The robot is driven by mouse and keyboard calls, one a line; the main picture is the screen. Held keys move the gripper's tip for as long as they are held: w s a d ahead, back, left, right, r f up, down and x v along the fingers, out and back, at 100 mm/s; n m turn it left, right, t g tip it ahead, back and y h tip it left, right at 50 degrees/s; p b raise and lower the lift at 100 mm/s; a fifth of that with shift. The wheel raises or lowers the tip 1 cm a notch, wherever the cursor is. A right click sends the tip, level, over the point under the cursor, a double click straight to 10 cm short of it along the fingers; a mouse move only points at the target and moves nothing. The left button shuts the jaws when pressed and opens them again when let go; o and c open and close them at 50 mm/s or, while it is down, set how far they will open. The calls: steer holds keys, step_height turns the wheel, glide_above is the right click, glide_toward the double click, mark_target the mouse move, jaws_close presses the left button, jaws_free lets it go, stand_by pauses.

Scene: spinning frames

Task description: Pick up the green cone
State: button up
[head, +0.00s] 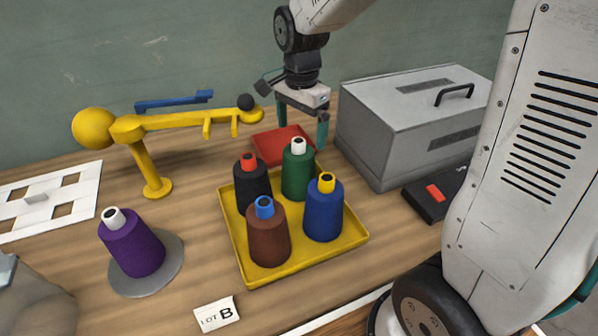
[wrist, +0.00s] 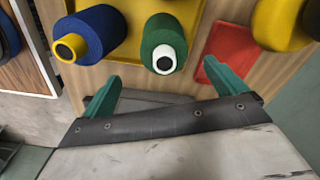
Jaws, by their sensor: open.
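The green cone (head: 298,172) is a thread cone with a white top, standing upright at the back of a yellow tray (head: 307,270). In the wrist view the green cone (wrist: 172,36) is at the top middle, just beyond my fingertips. My gripper (head: 302,128) is above and behind the cone in the head view, with its teal fingers spread apart. In the wrist view my gripper (wrist: 172,84) is open, with nothing between its fingers. The cone's lower part is partly hidden by the cones in front.
A black cone (head: 252,187), a brown cone (head: 268,236) and a blue cone (head: 323,213) share the tray. A red tray (head: 275,146) lies behind. A grey box (head: 405,120) stands right, a yellow stand (head: 150,165) left. A purple cone (head: 132,245) sits on a grey disc.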

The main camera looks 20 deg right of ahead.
mark_target(298, 140)
steer(key=f, duration=0.6)
steer(key=shift+w+a+f, duration=0.2)
steer(key=shift+w+f, duration=0.05)
steer(key=shift+w, duration=0.05)
steer(key=c, duration=1.9)
steer(key=shift+r, duration=0.2)
